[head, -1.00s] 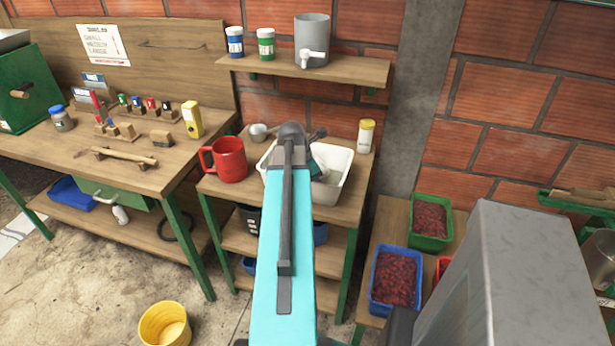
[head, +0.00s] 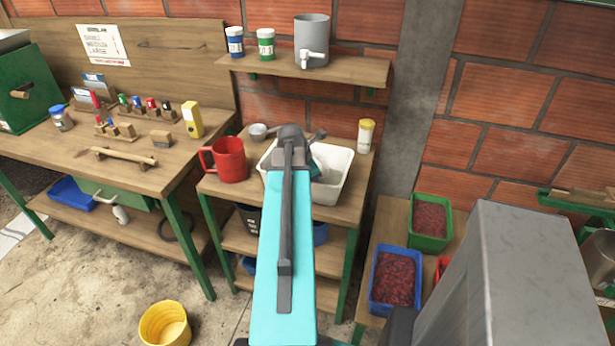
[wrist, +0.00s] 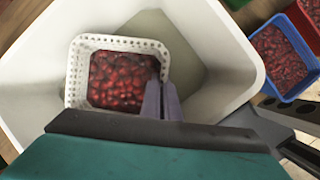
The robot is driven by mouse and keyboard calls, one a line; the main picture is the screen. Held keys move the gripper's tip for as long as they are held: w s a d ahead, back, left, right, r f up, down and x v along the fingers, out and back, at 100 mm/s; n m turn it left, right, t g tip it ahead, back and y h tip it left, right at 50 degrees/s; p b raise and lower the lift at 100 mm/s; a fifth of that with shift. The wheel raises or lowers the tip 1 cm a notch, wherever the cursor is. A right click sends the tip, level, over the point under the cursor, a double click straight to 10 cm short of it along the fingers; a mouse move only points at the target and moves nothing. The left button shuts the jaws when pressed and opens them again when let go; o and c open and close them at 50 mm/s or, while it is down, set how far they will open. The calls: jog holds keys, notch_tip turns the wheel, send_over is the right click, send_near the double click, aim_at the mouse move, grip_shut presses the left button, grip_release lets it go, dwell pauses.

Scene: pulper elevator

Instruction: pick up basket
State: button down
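The basket (wrist: 75,73) is white, small and perforated, filled with red coffee cherries (wrist: 118,82). It sits inside a white tub (wrist: 215,60), which also shows in the head view (head: 337,180). My gripper (wrist: 162,92) reaches down into the tub at the basket's right side. Its two grey fingers are close together, one on each side of the basket's right wall, and look shut on it. The fingertips' contact is partly hidden.
A shelf (head: 345,70) with a grey dispenser (head: 312,40) is above. Blue (head: 372,295) and green (head: 430,242) crates of cherries stand at lower right.

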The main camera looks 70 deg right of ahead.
jog(key=shift+r, duration=0.15)
dwell(0.4)
jog(key=shift+r+b, duration=0.95)
jog(key=shift+r, duration=4.15)
